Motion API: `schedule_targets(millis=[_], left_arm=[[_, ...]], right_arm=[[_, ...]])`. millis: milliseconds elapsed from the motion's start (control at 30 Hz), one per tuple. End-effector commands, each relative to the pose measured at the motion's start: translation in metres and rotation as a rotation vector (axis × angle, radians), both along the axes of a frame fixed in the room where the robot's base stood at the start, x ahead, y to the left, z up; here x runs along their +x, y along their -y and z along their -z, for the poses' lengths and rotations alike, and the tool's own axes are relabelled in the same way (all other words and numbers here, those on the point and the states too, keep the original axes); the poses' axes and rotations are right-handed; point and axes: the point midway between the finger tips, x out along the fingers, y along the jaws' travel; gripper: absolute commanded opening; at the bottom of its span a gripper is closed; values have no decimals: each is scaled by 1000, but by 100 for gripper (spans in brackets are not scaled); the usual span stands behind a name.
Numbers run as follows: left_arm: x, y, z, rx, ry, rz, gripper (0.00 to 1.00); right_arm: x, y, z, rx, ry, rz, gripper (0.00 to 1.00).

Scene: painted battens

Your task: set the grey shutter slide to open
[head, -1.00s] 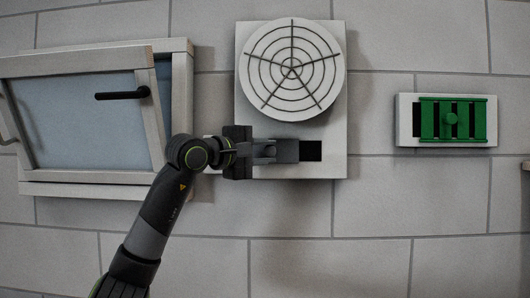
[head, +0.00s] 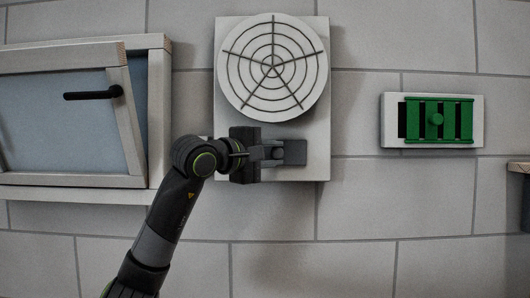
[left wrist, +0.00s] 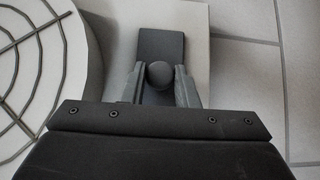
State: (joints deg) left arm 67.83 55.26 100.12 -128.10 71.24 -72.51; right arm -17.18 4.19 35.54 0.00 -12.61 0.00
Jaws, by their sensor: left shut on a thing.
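The grey shutter slide (head: 296,152) sits low on a pale vent plate (head: 322,130) with a round grille above it. No dark opening shows to its right; the part of the plate on its left is hidden behind my gripper. My left gripper (head: 274,153) is shut on the slide's knob, with the arm coming up from below. In the left wrist view the round knob (left wrist: 160,73) is between the two fingers, and the flat slide (left wrist: 161,45) extends beyond it. My right gripper is not in view.
The round grille (head: 272,68) is just above my gripper. A tilted window (head: 60,120) with a black handle (head: 92,93) is on the left. A green slotted shutter (head: 436,119) is on the right. A wooden edge (head: 520,167) shows at far right. The wall between is bare.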

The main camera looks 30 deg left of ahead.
Motion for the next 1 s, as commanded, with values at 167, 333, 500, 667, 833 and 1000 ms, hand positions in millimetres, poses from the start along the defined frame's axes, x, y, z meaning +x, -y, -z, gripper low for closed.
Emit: schedule_targets(millis=[167, 333, 500, 667, 833, 1000], left_arm=[[0, 2, 1, 0, -1, 7, 0], [0, 2, 1, 0, -1, 8, 0], [0, 2, 1, 0, -1, 6, 48], [0, 1, 0, 1, 0, 5, 48], [-3, 0, 0, 2, 1, 3, 48], [-20, -5, 2, 4, 5, 0, 48]], right_arm=[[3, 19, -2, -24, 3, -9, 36], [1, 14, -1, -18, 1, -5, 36], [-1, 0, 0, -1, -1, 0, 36], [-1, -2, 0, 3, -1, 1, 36], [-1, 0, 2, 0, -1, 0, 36], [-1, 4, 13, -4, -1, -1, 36]])
